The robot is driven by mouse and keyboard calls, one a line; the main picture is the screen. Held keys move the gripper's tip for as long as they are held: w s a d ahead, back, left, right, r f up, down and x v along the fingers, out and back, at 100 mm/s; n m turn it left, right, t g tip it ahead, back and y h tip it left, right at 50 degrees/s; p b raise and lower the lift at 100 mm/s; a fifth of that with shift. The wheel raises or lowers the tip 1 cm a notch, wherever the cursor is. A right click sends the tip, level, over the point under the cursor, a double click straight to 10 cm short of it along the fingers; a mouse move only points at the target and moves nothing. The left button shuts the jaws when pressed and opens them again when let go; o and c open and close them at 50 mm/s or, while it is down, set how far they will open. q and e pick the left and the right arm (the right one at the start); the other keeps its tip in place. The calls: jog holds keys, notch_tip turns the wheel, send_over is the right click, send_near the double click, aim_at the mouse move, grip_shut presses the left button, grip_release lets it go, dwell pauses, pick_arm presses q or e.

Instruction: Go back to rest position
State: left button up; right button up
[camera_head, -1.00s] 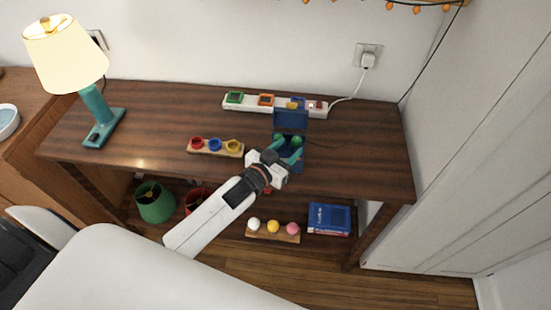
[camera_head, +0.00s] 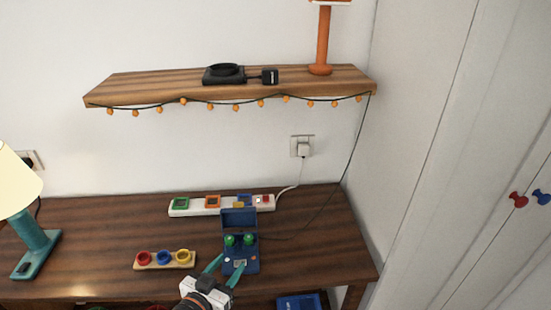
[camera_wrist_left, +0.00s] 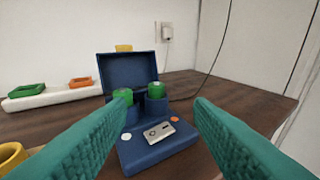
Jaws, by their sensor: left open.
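My left gripper (camera_head: 228,267) comes in at the bottom of the head view, with its two teal fingers apart and nothing between them. It stands in front of an open blue box (camera_head: 252,264) on the wooden table. In the left wrist view, the spread fingers (camera_wrist_left: 163,100) frame the blue box (camera_wrist_left: 135,152), whose lid (camera_wrist_left: 128,72) is raised. Two green round pieces (camera_wrist_left: 157,90) stand at the back of the box. A silver plate (camera_wrist_left: 158,133) lies on its front, between a white and an orange button. My right gripper is in neither view.
A white power strip (camera_head: 190,210) with coloured square frames lies behind the box. A wooden rack of red, blue and yellow cups (camera_head: 165,259) is left of it. A teal lamp (camera_head: 35,240) stands far left. A wall shelf (camera_head: 150,88) hangs above. The table's right end is clear.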

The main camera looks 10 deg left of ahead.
pick_arm(q)
jog(key=s+f+g+y, duration=0.2)
jog(key=s+g, duration=0.4)
jog(key=s, duration=0.5)
jog(key=s+f+g+y, duration=0.2)
jog(key=s+g, duration=0.4)
jog(key=s, duration=0.5)
notch_tip(320, 180, down, 26)
jog(key=g, duration=0.2)
jog(key=s+a+f, duration=0.1)
jog(key=s+f, duration=0.7)
jog(key=s+a+f, duration=0.2)
jog(key=s+f, duration=0.6)
jog(key=s, duration=0.1)
jog(key=shift+s+a+f+g, duration=0.2)
jog(key=shift+s+a+g, duration=0.1)
jog(key=shift+g, duration=0.1)
jog(key=shift+c, duration=0.6)
